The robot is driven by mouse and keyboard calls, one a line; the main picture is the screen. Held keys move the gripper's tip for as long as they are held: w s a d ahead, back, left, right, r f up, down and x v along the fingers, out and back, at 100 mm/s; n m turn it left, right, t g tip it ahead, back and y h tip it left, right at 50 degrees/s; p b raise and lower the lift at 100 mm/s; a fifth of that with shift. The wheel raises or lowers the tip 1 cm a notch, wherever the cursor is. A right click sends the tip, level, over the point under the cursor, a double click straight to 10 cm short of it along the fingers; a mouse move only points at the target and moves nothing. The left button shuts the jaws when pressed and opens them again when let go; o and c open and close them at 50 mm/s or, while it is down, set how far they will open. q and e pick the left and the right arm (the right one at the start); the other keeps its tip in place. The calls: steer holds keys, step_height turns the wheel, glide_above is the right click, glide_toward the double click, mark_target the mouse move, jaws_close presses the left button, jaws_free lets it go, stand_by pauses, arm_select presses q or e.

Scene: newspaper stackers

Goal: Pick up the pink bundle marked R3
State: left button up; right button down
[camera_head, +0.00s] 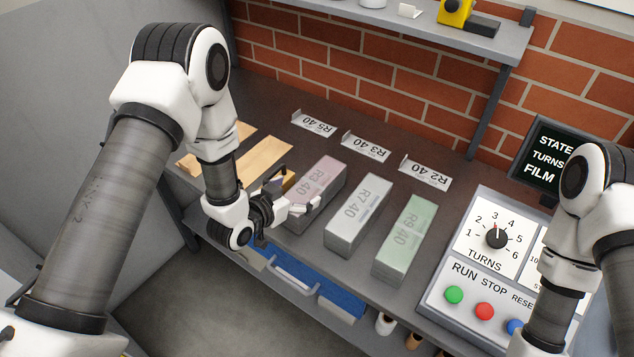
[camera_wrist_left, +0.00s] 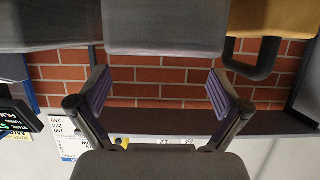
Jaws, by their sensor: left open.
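The pink bundle (camera_head: 318,183) marked R3 40 lies on the dark worktop, left of a white bundle (camera_head: 360,212) marked R7 40 and a green bundle (camera_head: 408,238) marked R9 40. My left gripper (camera_head: 292,207) is open at the near left end of the pink bundle. In the left wrist view the gripper's fingers (camera_wrist_left: 160,85) stand wide apart with nothing between them. A greyish block (camera_wrist_left: 165,25), apparently the pink bundle's end in shade, fills the top middle there. I cannot tell whether the fingers touch it. My right gripper is out of view.
A yellow thing with a dark handle (camera_wrist_left: 270,25) is close beside the bundle. Tan boards (camera_head: 255,158) lie left. Cards (camera_head: 366,146) stand behind the bundles. A control panel (camera_head: 480,265) is at right. A blue tray (camera_head: 318,283) hangs below the front edge.

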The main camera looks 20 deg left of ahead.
mark_target(310, 185)
arm_select(q)
steer(key=x, duration=0.3)
steer(key=p+x, duration=0.1)
steer(key=x, duration=0.1)
steer(key=shift+w+f, duration=0.2)
steer(key=shift+f, duration=0.25)
steer(key=shift+s+r, duration=0.15)
steer(key=shift+s, duration=0.05)
steer(key=shift+c, duration=0.4)
steer(key=shift+s, duration=0.1)
steer(key=c, duration=1.7)
steer(key=shift+c, duration=0.6)
steer(key=shift+r, duration=0.15)
